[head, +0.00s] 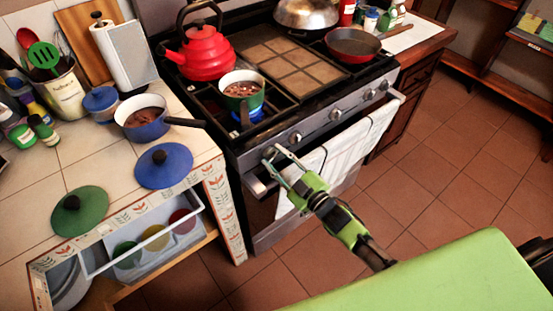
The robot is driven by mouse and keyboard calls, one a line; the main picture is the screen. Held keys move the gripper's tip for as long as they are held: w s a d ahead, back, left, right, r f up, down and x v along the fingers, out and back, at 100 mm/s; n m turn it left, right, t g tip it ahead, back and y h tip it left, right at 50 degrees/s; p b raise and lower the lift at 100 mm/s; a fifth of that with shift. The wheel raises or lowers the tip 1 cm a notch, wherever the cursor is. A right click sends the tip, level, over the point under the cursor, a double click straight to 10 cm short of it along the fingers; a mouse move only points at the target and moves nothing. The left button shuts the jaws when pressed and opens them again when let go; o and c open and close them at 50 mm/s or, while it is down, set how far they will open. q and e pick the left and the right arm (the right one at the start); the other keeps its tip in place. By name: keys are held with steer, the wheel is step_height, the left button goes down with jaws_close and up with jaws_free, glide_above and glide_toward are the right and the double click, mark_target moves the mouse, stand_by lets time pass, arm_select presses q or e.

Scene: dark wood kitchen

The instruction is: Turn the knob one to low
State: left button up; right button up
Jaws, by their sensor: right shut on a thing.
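The stove (315,125) stands at the upper middle, with several knobs along its steel front panel. The leftmost knob (267,153) is at the panel's left end. My right gripper (273,156) reaches it from the lower right, its fingers closed around it and partly hiding it. A green pot (241,92) with brown food sits on the front left burner, and a blue flame (256,117) shows under it. The knob's markings are too small to read. My left gripper is out of view.
A white towel (345,150) hangs on the oven handle, close to my right gripper. A red kettle (203,55) and a red pan (352,43) stand on the stove. The left counter holds a blue pot (144,121) and lids; an open drawer (95,262) is below.

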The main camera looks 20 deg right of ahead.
steer(key=shift+n, duration=0.9)
steer(key=o, duration=1.1)
steer(key=v, duration=1.2)
